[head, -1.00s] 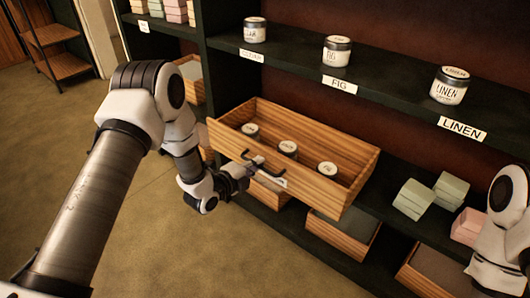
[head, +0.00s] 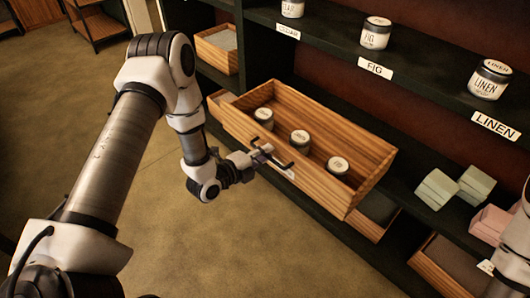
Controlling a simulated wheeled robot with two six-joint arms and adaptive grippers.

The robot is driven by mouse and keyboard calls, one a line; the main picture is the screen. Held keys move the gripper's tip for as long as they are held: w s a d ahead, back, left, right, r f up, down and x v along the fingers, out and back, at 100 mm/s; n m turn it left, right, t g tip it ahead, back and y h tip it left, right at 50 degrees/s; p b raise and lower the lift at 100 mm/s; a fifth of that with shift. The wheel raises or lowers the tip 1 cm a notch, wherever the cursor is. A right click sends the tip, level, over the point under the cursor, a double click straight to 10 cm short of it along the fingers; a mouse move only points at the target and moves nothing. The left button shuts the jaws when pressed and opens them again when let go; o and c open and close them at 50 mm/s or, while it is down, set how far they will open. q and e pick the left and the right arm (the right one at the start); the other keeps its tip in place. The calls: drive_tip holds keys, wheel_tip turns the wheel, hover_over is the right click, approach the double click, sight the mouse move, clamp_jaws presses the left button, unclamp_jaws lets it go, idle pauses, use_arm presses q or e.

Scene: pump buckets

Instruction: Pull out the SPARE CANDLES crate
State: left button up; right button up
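The wooden crate (head: 300,178) juts out from the shelf over open floor, with three lidded candle jars inside: one at left (head: 264,117), one in the middle (head: 299,138) and one at right (head: 338,166). A black bar handle (head: 286,164) is on its front, beside a small pale label too small to read. My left gripper (head: 262,154) is at the handle and looks shut on it; its fingers partly hide the bar. My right gripper is out of view; only part of my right arm shows at the right edge.
Upper shelf holds jars over CEDAR (head: 287,31), FIG (head: 375,66) and LINEN (head: 495,126) labels. Green blocks (head: 437,188) and pink blocks (head: 490,222) sit on the lower shelf. Lower crates stand at right (head: 445,265) and beneath. The floor (head: 230,245) in front is clear.

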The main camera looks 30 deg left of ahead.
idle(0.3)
use_arm(q)
drive_tip(key=v, duration=1.2)
